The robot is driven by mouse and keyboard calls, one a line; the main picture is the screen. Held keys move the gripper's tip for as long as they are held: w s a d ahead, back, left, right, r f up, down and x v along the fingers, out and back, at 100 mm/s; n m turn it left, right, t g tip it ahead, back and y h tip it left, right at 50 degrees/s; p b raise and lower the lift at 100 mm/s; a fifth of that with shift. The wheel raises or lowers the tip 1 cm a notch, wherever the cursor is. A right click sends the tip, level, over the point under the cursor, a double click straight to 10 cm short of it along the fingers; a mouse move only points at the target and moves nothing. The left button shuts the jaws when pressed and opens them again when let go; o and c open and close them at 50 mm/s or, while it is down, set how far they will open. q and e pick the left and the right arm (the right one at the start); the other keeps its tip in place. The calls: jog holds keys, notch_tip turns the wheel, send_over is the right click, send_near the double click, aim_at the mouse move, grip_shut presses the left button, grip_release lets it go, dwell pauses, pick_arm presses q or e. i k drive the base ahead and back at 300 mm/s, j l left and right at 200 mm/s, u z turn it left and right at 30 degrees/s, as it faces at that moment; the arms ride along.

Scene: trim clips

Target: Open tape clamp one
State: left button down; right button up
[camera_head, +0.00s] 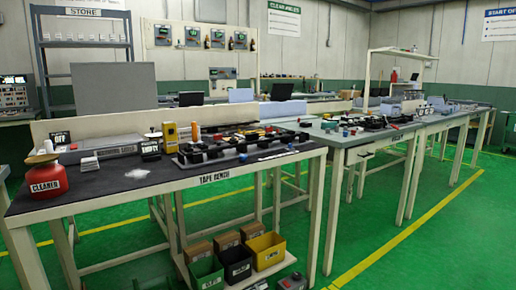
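The tape bench (215,180), labelled "TAPE BENCH" on its front edge, stands in the left and middle of the head view. A long grey fixture (232,161) with several black clamp-like parts (192,156) lies along the bench's right half. The parts are too small to tell which is tape clamp one, or whether any clamp is open or shut. Neither of my grippers is in view.
On the bench are a red "CLEANER" container (46,182), a grey box (103,152), a yellow box (170,137) and a dark "EMPTY" container (150,150). Bins (267,251) stand on the low shelf. Another bench (345,139) adjoins at right.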

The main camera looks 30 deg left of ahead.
aim_at(269, 130)
jog(key=i+l+u, duration=0.15)
jog(key=i+l, duration=0.15)
jog(key=i, duration=0.15)
jog(key=i+l+u, duration=0.15)
jog(key=i+l, duration=0.15)
jog(key=i, duration=0.15)
